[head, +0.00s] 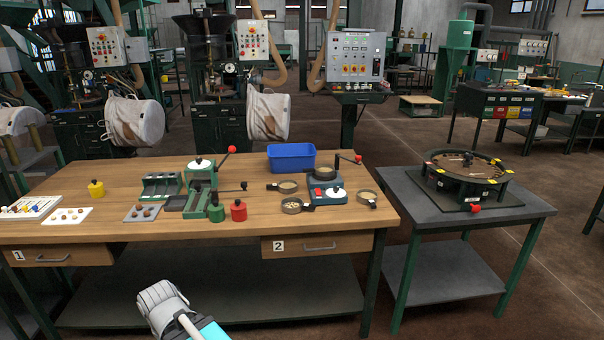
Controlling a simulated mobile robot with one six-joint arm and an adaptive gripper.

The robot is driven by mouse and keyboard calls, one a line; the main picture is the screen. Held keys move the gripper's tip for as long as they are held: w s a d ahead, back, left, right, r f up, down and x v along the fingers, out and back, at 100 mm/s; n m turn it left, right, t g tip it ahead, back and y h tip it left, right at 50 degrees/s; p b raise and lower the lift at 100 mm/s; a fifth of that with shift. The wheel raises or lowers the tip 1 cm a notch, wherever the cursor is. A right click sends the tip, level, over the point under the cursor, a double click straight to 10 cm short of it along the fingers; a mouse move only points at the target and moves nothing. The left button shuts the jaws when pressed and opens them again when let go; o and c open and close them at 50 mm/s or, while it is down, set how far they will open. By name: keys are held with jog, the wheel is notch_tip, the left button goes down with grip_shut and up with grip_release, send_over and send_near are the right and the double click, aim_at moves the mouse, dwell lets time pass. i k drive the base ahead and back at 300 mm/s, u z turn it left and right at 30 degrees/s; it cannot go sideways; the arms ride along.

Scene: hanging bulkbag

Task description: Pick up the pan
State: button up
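Several small round pans with dark rims stand on the right half of the wooden table. One pan (287,186) lies left of the blue-grey scale, with its handle to the left. Another pan (292,205) holds pale pieces and lies in front of it, handle to the right. A third pan (367,197) lies right of the scale. A round dish (325,173) sits behind the scale's front. Which one is meant cannot be told. Part of my arm shows at the bottom left, below the table's front edge and apart from all pans.
The wooden table (120,220) also bears a blue bin (291,157), a scale (325,192), a green press (201,180), red and green pots, and sample trays. A grey side table (400,187) with a round turntable (466,173) stands to the right.

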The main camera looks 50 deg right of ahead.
aim_at(321, 170)
jog(key=u, duration=0.55)
jog(key=k, duration=0.9)
jog(key=z, duration=1.35)
jog(key=i, duration=0.6)
jog(key=z, duration=0.1)
